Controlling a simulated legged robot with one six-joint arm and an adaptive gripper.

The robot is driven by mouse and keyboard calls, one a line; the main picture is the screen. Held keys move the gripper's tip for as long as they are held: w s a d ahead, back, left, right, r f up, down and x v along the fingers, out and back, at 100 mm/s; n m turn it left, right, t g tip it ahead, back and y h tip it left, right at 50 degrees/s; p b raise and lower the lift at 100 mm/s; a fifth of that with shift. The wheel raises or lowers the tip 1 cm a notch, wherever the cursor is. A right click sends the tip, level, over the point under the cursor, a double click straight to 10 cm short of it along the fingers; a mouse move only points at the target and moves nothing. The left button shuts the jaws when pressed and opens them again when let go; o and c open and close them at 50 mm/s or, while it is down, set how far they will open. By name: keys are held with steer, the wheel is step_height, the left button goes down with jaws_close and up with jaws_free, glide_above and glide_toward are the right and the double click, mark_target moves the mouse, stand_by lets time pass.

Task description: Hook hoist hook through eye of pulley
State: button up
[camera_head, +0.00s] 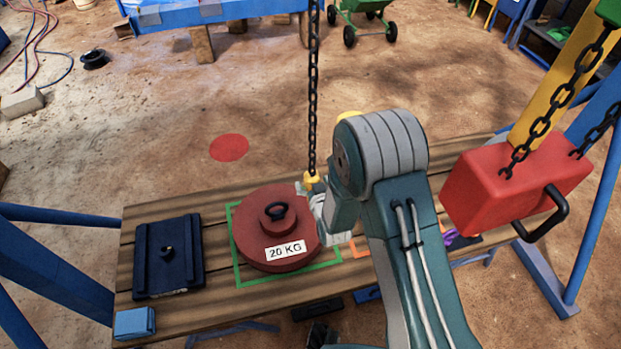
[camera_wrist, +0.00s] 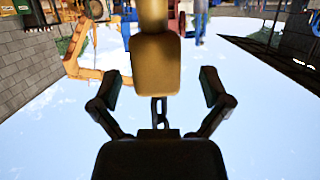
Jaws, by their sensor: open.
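The hoist hook (camera_head: 312,181) is yellow and hangs on a dark chain (camera_head: 313,85) just behind the right rim of the round red weight in the head view. My gripper (camera_head: 328,208) is beside it, mostly hidden by my own arm. In the wrist view, which looks upside down, a yellow body (camera_wrist: 154,65), apparently the hook's block, stands between my two open fingers (camera_wrist: 160,86), with a chain link below it. I see a gap on either side. The hook's tip is not clear. I cannot make out a pulley for certain; the red 20 KG weight (camera_head: 262,229) has a dark eye on top.
The wooden bench (camera_head: 215,282) also bears a dark plate (camera_head: 167,256) with a small knob and a blue block (camera_head: 134,322). A red block (camera_head: 512,185) with a black handle hangs on chains at the right. Bare ground with a red disc (camera_head: 229,148) lies behind the bench.

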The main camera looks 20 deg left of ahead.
steer(key=shift+x, duration=0.95)
steer(key=shift+w+d, duration=0.1)
steer(key=shift+c, duration=0.3)
jaws_close()
steer(key=f+v, duration=0.1)
steer(key=v, duration=0.9)
steer(key=shift+s, duration=0.4)
steer(key=shift+f, duration=0.1)
steer(key=s+a, duration=0.6)
steer(key=a, duration=0.2)
steer(key=shift+s+a, duration=0.25)
steer(key=shift+a, duration=0.05)
stand_by(1.7)
steer(key=shift+r+x, duration=0.2)
steer(key=shift+x, duration=0.9)
steer(key=shift+r+x, duration=0.2)
steer(key=shift+x, duration=0.95)
steer(key=shift+w, duration=0.15)
